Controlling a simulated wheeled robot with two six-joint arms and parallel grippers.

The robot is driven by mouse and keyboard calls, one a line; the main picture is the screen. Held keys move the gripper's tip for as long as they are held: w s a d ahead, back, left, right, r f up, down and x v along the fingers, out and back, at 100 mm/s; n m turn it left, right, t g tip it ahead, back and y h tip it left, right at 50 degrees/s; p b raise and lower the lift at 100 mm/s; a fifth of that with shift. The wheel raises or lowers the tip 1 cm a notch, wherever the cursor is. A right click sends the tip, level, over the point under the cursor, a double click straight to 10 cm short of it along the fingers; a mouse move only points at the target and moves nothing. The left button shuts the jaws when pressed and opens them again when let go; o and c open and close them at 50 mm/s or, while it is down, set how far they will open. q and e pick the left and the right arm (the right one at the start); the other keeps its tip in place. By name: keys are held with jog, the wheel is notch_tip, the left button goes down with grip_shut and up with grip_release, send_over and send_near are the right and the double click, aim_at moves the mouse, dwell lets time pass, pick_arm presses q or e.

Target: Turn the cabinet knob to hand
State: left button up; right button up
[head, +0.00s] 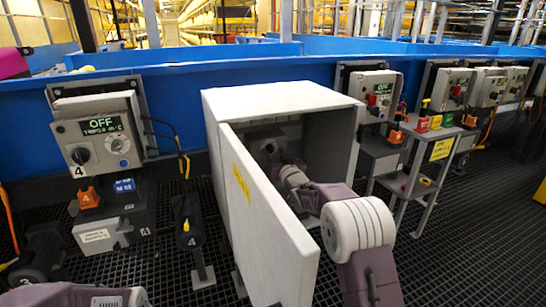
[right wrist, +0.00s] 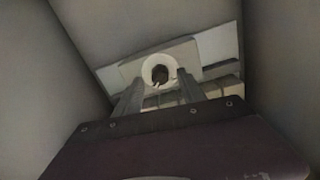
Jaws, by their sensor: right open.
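The grey cabinet (head: 285,100) stands open, its door (head: 265,215) swung out towards me. My right arm reaches into it from the right. In the right wrist view a dark knob (right wrist: 159,72) sits in a pale round collar on a light plate at the back. My right gripper (right wrist: 161,79) is open, its two fingers pointing at the plate, one on each side of the knob in the picture. I see no grip on the knob; the remaining gap in depth is hard to tell. In the head view the arm and shadow partly hide the cabinet inside. My left gripper does not show.
The cabinet walls enclose my right gripper closely, and the open door stands left of my right arm. A control box (head: 95,135) reading OFF is at the left. A small stand (head: 425,165) with coloured blocks is at the right. Dark grating (head: 470,240) covers the floor.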

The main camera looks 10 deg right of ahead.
jog(key=shift+w+a, duration=0.1)
jog(key=shift+w, duration=0.55)
grip_shut()
